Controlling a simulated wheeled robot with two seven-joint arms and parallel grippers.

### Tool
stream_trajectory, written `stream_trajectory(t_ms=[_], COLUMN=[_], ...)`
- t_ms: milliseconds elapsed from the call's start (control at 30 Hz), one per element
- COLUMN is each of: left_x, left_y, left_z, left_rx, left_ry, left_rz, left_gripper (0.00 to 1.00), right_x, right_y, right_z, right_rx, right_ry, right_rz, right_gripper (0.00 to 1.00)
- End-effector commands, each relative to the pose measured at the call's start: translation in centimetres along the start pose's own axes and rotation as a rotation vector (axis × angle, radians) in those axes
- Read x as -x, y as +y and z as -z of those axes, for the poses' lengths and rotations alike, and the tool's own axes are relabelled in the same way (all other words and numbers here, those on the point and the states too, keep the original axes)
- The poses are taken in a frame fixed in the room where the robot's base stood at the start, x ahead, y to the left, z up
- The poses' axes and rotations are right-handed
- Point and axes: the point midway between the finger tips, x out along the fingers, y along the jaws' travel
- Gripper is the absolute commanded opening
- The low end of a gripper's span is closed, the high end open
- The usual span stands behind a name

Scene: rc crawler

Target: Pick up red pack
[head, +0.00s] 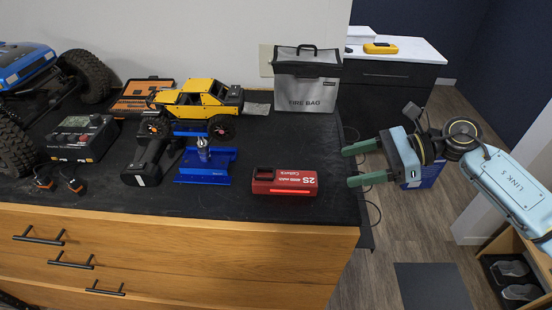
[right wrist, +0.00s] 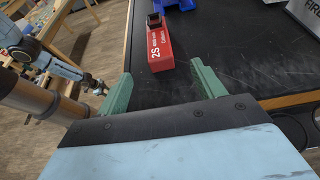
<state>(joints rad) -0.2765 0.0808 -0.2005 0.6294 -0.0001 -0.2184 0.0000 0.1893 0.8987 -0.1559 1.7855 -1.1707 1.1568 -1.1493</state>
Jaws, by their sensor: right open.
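The red pack (head: 284,182) is a small red battery block with white lettering, lying flat on the black bench top near its front right corner. It also shows in the right wrist view (right wrist: 159,50), ahead of the fingers and roughly between their lines. My right gripper (head: 360,164) is open and empty, just off the bench's right edge, its green fingers pointing left toward the pack with a gap between. Both fingers also show in the right wrist view (right wrist: 160,90).
A blue stand (head: 207,167) is left of the pack, with a yellow toy truck (head: 200,99) behind. A grey fire bag (head: 306,80) stands at the back right. A black charger (head: 82,138) sits further left. The black bench top (head: 250,212) is clear in front of the pack.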

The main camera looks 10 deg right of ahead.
Motion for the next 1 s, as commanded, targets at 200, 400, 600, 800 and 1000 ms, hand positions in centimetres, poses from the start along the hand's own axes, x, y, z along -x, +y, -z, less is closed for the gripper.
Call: stream_trajectory(t_ms=[200, 400, 600, 800, 1000], left_x=[0.9, 2.2, 2.5, 3.5, 4.3], left_y=[0.1, 0.8, 0.7, 0.3, 0.3], left_z=[0.1, -4.3, -3.5, -0.7, -0.8], left_rx=[0.001, 0.001, 0.001, 0.001, 0.001], left_ry=[0.002, -0.07, -0.058, -0.014, -0.017], left_rz=[-0.001, -0.011, -0.009, -0.004, -0.005], left_gripper=[0.48, 0.48, 0.48, 0.48, 0.48], right_x=[-2.5, -6.3, -8.1, -10.1, -12.8], right_y=[0.1, 0.1, 0.1, -0.2, -0.3], right_z=[-0.1, -0.1, 0.0, -0.4, -0.3], right_rx=[0.003, 0.001, 0.001, 0.0, 0.0], right_ry=[0.004, 0.003, 0.004, 0.002, 0.003], right_rz=[-0.009, -0.007, -0.005, -0.007, -0.006], right_gripper=[0.68, 0.68, 0.68, 0.68, 0.68])
